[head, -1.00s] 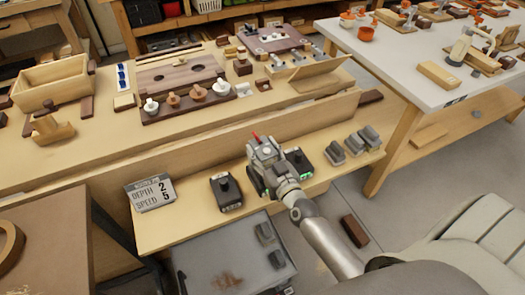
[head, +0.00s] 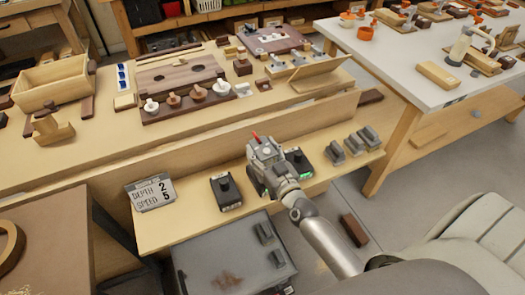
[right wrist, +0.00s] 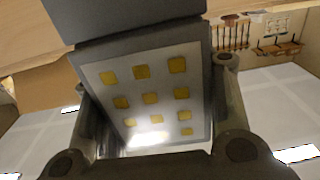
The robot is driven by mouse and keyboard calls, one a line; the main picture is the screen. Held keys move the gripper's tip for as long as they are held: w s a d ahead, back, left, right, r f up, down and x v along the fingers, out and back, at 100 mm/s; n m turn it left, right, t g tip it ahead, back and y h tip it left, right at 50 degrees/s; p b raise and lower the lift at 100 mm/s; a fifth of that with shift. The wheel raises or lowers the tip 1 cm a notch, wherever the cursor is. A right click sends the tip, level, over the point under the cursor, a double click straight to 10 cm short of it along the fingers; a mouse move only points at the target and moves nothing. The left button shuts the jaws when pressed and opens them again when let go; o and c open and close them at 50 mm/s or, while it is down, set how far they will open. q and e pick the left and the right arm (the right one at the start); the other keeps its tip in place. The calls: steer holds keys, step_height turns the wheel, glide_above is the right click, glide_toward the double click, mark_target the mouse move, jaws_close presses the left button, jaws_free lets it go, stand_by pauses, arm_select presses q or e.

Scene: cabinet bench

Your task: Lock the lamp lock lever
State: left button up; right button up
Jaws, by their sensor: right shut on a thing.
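My right gripper (head: 264,160) is over the front shelf, in front of the bench's front board. In the right wrist view its two fingers (right wrist: 155,100) stand on either side of a grey block (right wrist: 150,95) whose pale face carries rows of yellow squares. The gripper is shut on this block, which looks like a lamp head. A small red tip (head: 255,136) sticks up beside the gripper in the head view; I cannot tell whether it is the lock lever. The gripper hides most of what it holds there. My left gripper is not in view.
Black devices stand on the shelf left (head: 226,190) and right (head: 298,162) of the gripper; the right one glows green. A sign (head: 151,193) reads depth and speed. Grey blocks (head: 354,142) sit at the shelf's right end. The board (head: 210,143) rises behind.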

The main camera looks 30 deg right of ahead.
mark_target(269, 164)
steer(key=shift+r, duration=0.1)
stand_by(0.3)
steer(key=shift+f, duration=0.45)
stand_by(0.3)
steer(key=o, duration=0.9)
steer(key=shift+o, duration=0.4)
steer(key=shift+s+f, duration=0.1)
steer(key=shift+s+p, duration=0.65)
steer(key=shift+s, duration=2.2)
steer(key=shift+s+a+p, duration=0.1)
steer(key=shift+s+p, duration=0.5)
steer(key=shift+s, duration=2)
